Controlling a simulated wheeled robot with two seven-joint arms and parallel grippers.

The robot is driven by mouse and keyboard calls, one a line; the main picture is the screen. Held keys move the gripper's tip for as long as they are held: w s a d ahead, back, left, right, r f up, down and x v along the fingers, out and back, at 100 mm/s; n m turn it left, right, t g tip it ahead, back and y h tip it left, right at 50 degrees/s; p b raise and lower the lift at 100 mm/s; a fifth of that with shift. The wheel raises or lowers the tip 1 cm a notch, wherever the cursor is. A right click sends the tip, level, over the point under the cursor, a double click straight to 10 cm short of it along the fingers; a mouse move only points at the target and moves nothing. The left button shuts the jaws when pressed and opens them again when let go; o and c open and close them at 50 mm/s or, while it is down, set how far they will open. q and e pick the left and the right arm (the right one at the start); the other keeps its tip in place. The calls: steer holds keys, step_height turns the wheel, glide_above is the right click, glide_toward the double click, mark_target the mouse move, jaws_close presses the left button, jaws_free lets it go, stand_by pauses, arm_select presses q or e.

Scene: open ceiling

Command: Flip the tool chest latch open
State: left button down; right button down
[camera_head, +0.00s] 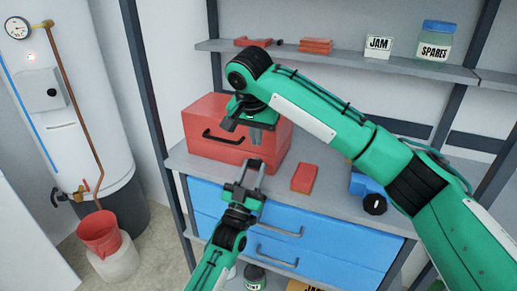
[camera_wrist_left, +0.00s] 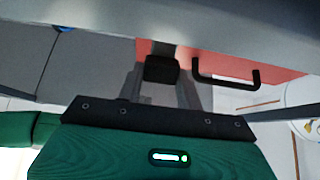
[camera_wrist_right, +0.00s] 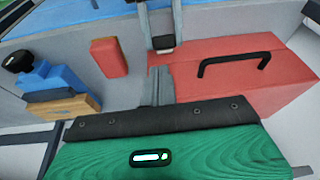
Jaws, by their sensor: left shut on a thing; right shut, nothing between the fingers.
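The red tool chest (camera_head: 205,125) stands on the bench at the back left, with a black handle on its front. It also shows in the right wrist view (camera_wrist_right: 240,95). The dark latch (camera_wrist_left: 162,68) is on the chest's edge, between the fingers of my left gripper (camera_head: 254,168), which is shut on it. The latch also shows in the right wrist view (camera_wrist_right: 163,42). My right gripper (camera_head: 255,135) is shut and empty, pointing down over the right part of the chest. Whether its tips touch the lid cannot be told. My grippers partly hide the latch in the head view.
A red box (camera_head: 304,178) lies right of the chest. A blue tool with a black knob (camera_head: 373,203) lies farther right. Blue drawers (camera_head: 330,245) are below the bench top. A shelf (camera_head: 340,58) with jars crosses above. Clear bench lies between the red box and blue tool.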

mark_target(257, 158)
steer(key=shift+m+t+h, duration=0.3)
steer(key=shift+h, duration=0.1)
steer(key=w+f, duration=0.1)
steer(key=f, duration=0.1)
steer(key=w+f, duration=0.3)
steer(key=f, duration=0.2)
steer(key=shift+w+d, duration=0.15)
steer(key=shift+w, duration=0.2)
steer(key=shift+s, duration=0.1)
arm_select(q)
steer(key=shift+w, duration=0.1)
arm_select(e)
steer(key=shift+s+a+f+t, duration=0.3)
steer(key=shift+s+f, duration=0.25)
arm_select(q)
steer(key=c, duration=0.9)
jaws_free()
arm_select(e)
steer(key=shift+d+r, duration=0.1)
steer(key=shift+r, duration=0.05)
